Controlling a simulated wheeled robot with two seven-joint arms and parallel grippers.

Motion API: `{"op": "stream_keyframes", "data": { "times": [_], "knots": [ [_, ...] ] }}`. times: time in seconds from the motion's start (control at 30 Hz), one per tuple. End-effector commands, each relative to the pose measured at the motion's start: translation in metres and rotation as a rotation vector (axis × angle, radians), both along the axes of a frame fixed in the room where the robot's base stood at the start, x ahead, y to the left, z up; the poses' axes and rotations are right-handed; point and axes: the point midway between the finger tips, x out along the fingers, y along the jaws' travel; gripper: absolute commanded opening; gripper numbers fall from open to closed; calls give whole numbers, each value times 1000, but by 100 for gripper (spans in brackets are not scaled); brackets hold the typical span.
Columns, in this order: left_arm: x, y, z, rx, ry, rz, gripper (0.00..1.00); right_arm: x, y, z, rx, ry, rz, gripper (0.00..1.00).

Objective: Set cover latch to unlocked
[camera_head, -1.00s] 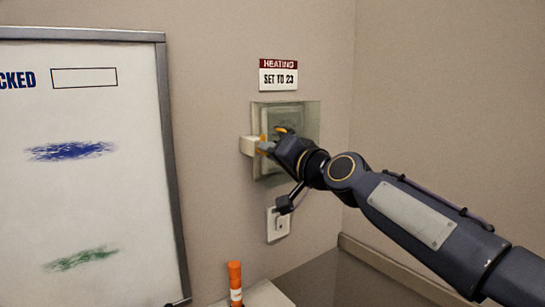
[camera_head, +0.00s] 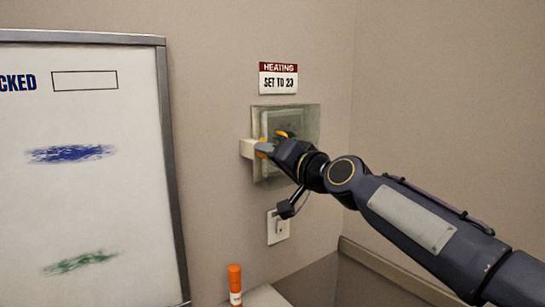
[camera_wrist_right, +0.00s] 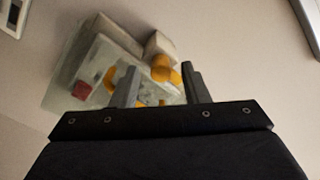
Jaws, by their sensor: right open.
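A clear cover (camera_head: 308,120) sits over a pale wall unit below the heating sign. A cream block (camera_head: 247,148) sticks out at its left edge and looks like the latch part; it also shows in the right wrist view (camera_wrist_right: 160,45). My right gripper (camera_head: 270,145) is open at the cover, beside the block. In the wrist view its two grey fingers (camera_wrist_right: 162,82) stand apart, with orange parts (camera_wrist_right: 164,69) near the tips. Whether the fingers touch the block or latch is unclear. The latch position cannot be read. My left gripper is not in view.
A sign (camera_head: 278,78) reads "HEATING SET TO 23". A switch plate (camera_head: 278,227) is below the cover. A framed whiteboard (camera_head: 90,200) stands at left. The wall at right is clear.

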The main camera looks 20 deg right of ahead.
Motion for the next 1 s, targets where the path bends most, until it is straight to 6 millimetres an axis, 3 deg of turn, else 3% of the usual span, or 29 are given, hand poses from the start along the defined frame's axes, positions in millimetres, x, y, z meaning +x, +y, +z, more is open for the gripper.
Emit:
{"op": "stream_keyframes", "data": {
  "times": [0.17, 0.6, 1.0],
  "knots": [
    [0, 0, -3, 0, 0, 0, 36, -6, -3, 0, 1, -2, -1, 42],
    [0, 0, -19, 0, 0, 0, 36, -68, -25, -1, 0, -1, -1, 42],
    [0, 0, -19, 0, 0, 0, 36, -73, -27, 0, 0, 0, 0, 42]
  ]
}}
